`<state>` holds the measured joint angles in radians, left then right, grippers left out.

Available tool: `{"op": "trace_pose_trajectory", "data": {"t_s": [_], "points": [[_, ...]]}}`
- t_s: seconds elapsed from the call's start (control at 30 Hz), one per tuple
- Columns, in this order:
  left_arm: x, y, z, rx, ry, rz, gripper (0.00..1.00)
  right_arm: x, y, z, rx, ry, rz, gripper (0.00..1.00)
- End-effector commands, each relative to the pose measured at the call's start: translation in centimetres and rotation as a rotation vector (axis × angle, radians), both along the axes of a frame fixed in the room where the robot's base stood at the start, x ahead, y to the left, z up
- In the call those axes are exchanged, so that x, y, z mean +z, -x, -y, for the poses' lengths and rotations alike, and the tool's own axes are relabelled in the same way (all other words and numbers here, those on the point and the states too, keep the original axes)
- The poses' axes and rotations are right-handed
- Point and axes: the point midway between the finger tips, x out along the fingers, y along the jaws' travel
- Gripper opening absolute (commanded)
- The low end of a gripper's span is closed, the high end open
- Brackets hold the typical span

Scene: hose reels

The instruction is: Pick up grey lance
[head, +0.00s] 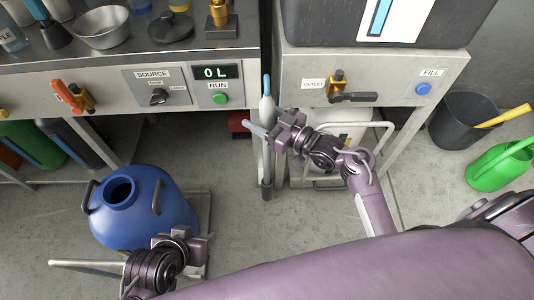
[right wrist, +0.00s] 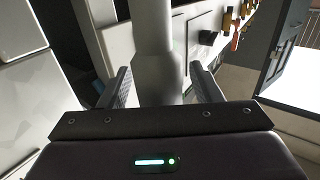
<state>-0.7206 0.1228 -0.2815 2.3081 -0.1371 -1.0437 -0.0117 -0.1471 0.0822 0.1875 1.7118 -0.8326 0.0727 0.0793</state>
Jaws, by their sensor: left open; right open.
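The grey lance (head: 267,112) stands upright in front of the gap between the two benches, with a light blue tip at its top and a darker lower end. My right gripper (head: 275,131) is at its upper part. In the right wrist view the lance (right wrist: 152,45) runs between the two spread fingers of this gripper (right wrist: 161,88), with a gap visible on each side. My left gripper (head: 203,246) is open and empty, low beside the blue jug (head: 150,215).
A panel with a green button (head: 219,98) is left of the lance. A valve (head: 340,92) and a blue button (head: 423,88) are on the right bench. A black bin (head: 465,125) and green watering can (head: 500,168) stand at the far right.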

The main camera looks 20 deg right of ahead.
Motion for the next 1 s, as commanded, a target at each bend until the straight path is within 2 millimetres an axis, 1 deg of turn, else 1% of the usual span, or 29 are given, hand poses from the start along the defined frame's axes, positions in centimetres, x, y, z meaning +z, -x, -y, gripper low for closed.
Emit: {"op": "trace_pose_trajectory", "data": {"t_s": [0.13, 0.5, 0.57, 0.6, 1.0], "points": [[0.03, 0.01, 0.0, 0.0, 0.0, 0.0, 0.51, -0.01, 0.03, 0.01, 0.0, 0.001, -0.001, 0.58], [0.01, 0.01, -0.03, 0.0, 0.0, -0.001, 0.51, -0.02, 0.05, 0.03, 0.0, 0.001, -0.001, 0.1], [0.01, 0.01, -0.03, 0.0, 0.0, -0.001, 0.51, -0.02, 0.05, 0.03, 0.0, 0.001, -0.001, 0.02], [0.01, 0.01, -0.03, 0.0, 0.0, -0.001, 0.51, -0.02, 0.05, 0.03, 0.0, 0.001, -0.001, 0.0], [0.1, 0.02, -0.04, 0.0, -0.002, -0.001, 0.51, 0.34, 0.03, 0.03, 0.0, 0.001, 0.002, 0.0]]}}
